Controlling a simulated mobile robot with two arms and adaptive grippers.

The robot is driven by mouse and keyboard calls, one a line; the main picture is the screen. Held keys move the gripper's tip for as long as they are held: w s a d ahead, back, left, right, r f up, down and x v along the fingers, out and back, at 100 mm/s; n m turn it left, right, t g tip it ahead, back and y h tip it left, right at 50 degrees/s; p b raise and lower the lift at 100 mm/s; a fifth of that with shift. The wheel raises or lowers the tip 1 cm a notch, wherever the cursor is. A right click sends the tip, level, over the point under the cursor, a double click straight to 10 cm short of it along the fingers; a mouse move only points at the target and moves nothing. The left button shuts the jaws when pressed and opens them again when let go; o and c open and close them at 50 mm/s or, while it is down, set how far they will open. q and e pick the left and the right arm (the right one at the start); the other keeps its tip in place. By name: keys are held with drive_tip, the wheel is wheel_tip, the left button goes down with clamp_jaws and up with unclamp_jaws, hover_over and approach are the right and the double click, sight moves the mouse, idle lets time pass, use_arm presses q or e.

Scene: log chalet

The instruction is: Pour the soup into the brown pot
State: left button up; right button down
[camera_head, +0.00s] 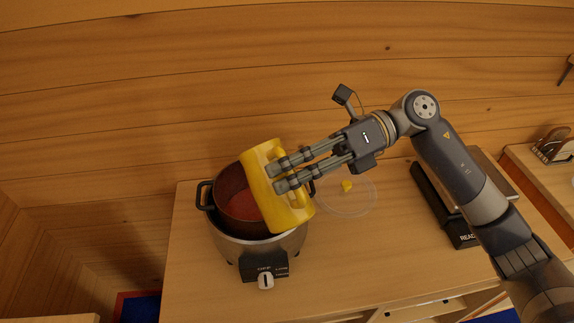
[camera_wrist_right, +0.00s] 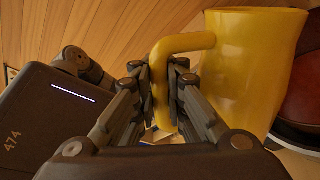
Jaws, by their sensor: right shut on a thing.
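The brown pot (camera_head: 229,184) sits in a silver cooker base at the left of the counter. It also shows at the right edge of the wrist view (camera_wrist_right: 303,92). Red soup (camera_head: 242,206) shows inside the pot. A yellow pitcher (camera_head: 268,182) is tilted over the pot's right side and hides part of the opening. My right gripper (camera_head: 281,173) is shut on the pitcher's handle, and the wrist view shows the handle (camera_wrist_right: 160,85) between its fingers. Whether soup is inside the pitcher or flowing cannot be told. My left gripper is not in view.
The silver cooker base (camera_head: 231,242) has a switch (camera_head: 265,281) at its front. A clear lid (camera_head: 345,208) with a yellow knob lies right of the pot. A dark device (camera_head: 445,212) stands farther right. The wooden wall is close behind; the front middle counter is clear.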

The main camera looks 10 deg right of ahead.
sight(274, 144)
drive_tip(key=shift+w+a+r+m+g+p, duration=0.15)
drive_tip(key=shift+w+a+m+g+p, duration=0.15)
drive_tip(key=shift+w+m+p, duration=0.5)
drive_tip(key=shift+w+a+f+m+h+p, duration=0.25)
drive_tip(key=shift+w+f+m+h+p, duration=0.1)
drive_tip(key=shift+m+p, duration=0.25)
drive_tip(key=shift+w+a+f+m+g, duration=0.35)
drive_tip(key=shift+w+f+m+g, duration=0.1)
drive_tip(key=shift+w+m, duration=0.25)
drive_tip(key=shift+w+a+f+m+h, duration=0.25)
drive_tip(key=shift+w+a+f+m, duration=0.05)
drive_tip(key=shift+w+f+m, duration=0.35)
drive_tip(key=shift+w+a+r+m+g+p, duration=0.25)
drive_tip(key=shift+w+m+g+p, duration=0.1)
drive_tip(key=shift+w, duration=0.1)
drive_tip(key=shift+w+a+r+m+g+p, duration=0.1)
drive_tip(key=shift+w+r+m+g+p, duration=0.15)
drive_tip(key=shift+w+p, duration=0.15)
